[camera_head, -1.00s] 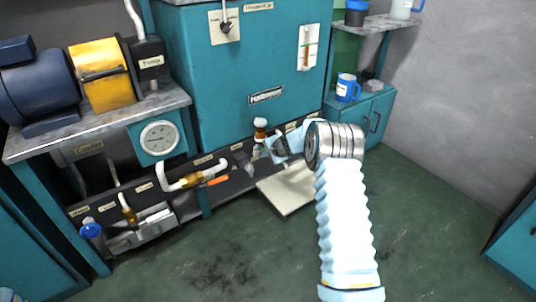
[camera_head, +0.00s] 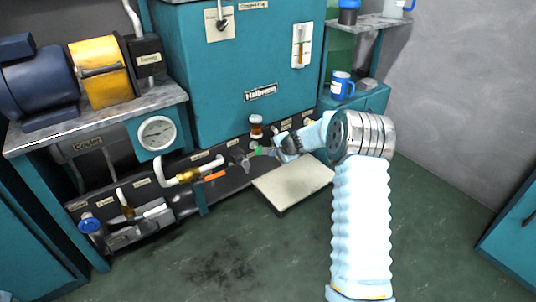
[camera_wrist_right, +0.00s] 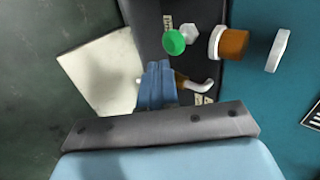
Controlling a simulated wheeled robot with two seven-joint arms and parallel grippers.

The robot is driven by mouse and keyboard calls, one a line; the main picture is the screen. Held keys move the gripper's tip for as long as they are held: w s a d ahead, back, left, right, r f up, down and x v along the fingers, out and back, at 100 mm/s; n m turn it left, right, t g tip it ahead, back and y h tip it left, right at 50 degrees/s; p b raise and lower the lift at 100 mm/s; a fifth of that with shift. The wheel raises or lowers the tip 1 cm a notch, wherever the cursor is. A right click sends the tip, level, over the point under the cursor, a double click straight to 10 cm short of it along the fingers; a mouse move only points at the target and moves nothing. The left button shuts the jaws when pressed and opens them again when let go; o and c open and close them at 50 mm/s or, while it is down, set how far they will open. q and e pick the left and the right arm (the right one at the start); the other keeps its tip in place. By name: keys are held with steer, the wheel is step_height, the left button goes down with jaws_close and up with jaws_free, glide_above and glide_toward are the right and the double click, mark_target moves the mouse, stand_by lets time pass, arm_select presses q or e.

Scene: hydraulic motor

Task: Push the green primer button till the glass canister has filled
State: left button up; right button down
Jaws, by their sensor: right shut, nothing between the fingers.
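The green primer button (camera_head: 258,151) is on the dark panel low at the front of the teal machine; it also shows in the right wrist view (camera_wrist_right: 174,42). My right gripper (camera_head: 276,152) is just right of it in the head view. In the wrist view its blue fingers (camera_wrist_right: 157,66) are together and empty, with their tips short of the button and a small gap visible. The glass canister (camera_head: 256,131) stands by the panel behind the button. In the wrist view amber fluid (camera_wrist_right: 234,43) fills only its lower part, below a white cap (camera_wrist_right: 277,51). My left gripper is out of view.
A pale flat plate (camera_head: 292,184) juts out below my right gripper. White pipes (camera_head: 187,174) and valves line the panel to the left. A curved white handle (camera_wrist_right: 197,84) is close beside my fingers in the wrist view. The green floor in front is open.

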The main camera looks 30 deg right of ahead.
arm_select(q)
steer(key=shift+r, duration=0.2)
arm_select(e)
steer(key=v, duration=0.4)
steer(key=shift+s+r, duration=0.25)
steer(key=shift+s, duration=0.1)
